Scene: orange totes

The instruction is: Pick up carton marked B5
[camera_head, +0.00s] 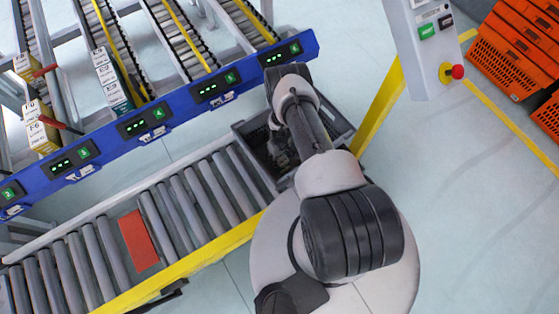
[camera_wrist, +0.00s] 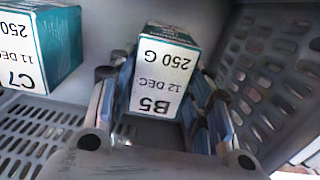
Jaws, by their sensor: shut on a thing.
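The carton marked B5 (camera_wrist: 162,75) shows in the wrist view with its white label facing the camera, reading 250 G and 12 DEC upside down, and a teal side. My gripper (camera_wrist: 158,98) has a finger on each side of it and is shut on it. The carton is over or inside a dark grey crate (camera_wrist: 278,75) with slotted walls. In the head view my arm reaches down into this crate (camera_head: 262,172), and the carton there is hidden or too small to tell.
A second teal and white carton marked C7 (camera_wrist: 35,50) is left of B5 in the wrist view. The crate stands at the right end of a roller conveyor (camera_head: 185,205) with an orange-red plate (camera_head: 139,240). A blue rail (camera_head: 180,112) runs behind, and a control post (camera_head: 428,50) stands right.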

